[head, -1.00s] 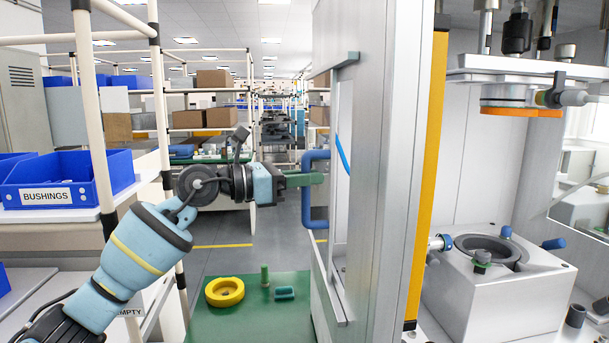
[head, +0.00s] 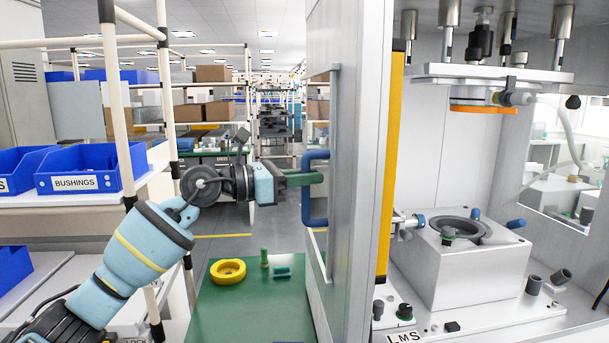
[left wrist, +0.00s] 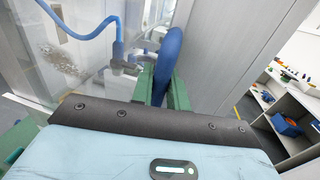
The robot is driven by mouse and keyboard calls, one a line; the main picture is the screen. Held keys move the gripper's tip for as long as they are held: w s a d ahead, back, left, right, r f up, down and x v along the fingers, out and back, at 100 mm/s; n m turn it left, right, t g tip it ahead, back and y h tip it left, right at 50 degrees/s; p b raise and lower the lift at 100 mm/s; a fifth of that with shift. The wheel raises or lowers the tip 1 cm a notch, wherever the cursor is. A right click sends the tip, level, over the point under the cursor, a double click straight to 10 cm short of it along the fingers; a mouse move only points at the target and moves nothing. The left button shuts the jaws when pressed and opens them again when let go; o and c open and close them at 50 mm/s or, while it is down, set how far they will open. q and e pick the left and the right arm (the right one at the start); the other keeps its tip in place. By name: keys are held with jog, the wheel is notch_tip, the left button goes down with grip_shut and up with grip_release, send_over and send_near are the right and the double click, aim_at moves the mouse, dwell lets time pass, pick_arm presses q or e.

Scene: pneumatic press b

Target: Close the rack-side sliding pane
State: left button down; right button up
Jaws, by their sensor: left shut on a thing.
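The sliding pane with its pale frame (head: 334,150) is on the left side of the press housing, seen nearly edge-on in the head view. Its blue D-shaped handle (head: 307,200) sticks out to the left. In the left wrist view the green fingers (left wrist: 163,92) stand on both sides of the blue handle (left wrist: 168,58). The clear pane (left wrist: 70,60) shows at left there. How far the pane stands along its track I cannot tell. My right gripper is not in view.
The press interior holds a grey block with a round nest (head: 467,262). A yellow strip (head: 391,165) runs up the housing's front edge. A green surface (head: 235,310) with a yellow ring (head: 228,271) lies below my arm. The rack's blue bushings bin (head: 95,167) is at left.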

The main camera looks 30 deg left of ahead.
pick_arm(q)
jog(key=shift+s+d+f, duration=0.1)
jog(key=shift+s+d, duration=0.05)
jog(key=shift+d, duration=0.15)
jog(key=shift+a, duration=0.1)
jog(key=c, duration=1.4)
grip_release()
jog(key=shift+w+a+f, duration=0.1)
jog(key=shift+w+a, duration=0.1)
jog(key=shift+w, duration=0.1)
jog(key=shift+c, duration=0.2)
jog(key=shift+s+d, duration=0.1)
